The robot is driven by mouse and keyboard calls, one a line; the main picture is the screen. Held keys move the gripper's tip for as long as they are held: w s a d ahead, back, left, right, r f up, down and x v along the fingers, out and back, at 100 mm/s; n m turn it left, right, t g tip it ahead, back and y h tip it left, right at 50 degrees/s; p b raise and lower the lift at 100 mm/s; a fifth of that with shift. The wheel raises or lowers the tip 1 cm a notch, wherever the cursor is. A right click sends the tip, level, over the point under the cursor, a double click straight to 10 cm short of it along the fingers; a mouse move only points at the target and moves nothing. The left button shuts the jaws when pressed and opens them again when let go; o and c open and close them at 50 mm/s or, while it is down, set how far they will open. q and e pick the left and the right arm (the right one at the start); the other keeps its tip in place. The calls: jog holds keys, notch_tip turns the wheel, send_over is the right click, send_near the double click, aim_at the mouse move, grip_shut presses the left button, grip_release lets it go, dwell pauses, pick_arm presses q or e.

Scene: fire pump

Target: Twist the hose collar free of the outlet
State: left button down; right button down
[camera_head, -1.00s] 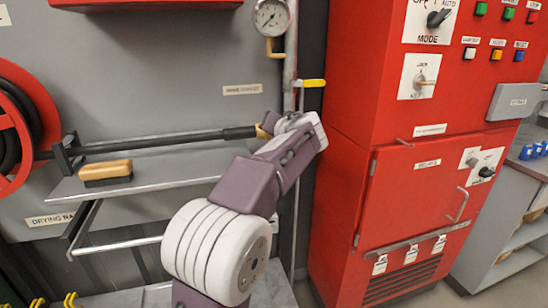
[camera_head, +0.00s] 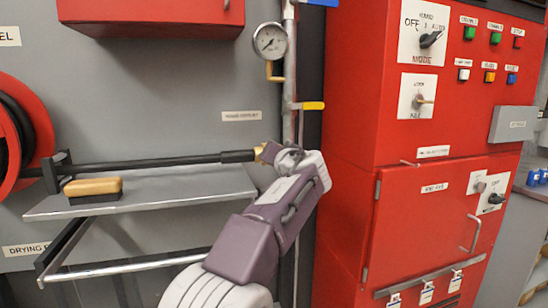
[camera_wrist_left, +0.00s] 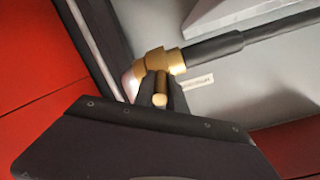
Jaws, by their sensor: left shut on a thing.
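The brass hose collar (camera_wrist_left: 164,62) is at the end of the black hose (camera_wrist_left: 213,49), in the left wrist view. A brass lug (camera_wrist_left: 160,99) sticks out from it between the dark fingers of my left gripper (camera_wrist_left: 161,92), which is shut on it. Behind the collar is a pale pipe end (camera_wrist_left: 135,80), partly hidden by my fingers. In the head view, a small part of the brass (camera_head: 259,153) shows at the hose's right end, and my left gripper (camera_head: 268,153) is there. I cannot tell whether the collar has turned. My right gripper is not in view.
A grey shelf (camera_head: 180,190) with a wooden-backed brush (camera_head: 93,188) sits below the hose. A vertical pipe with a gauge (camera_head: 270,41) and a yellow-handled lever (camera_head: 308,105) rises above my gripper. A red control cabinet (camera_head: 349,110) stands close on the right.

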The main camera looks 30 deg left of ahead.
pick_arm(q)
jog(key=c, duration=1.4)
grip_release()
jog(key=shift+o, duration=0.2)
jog(key=v, duration=0.9)
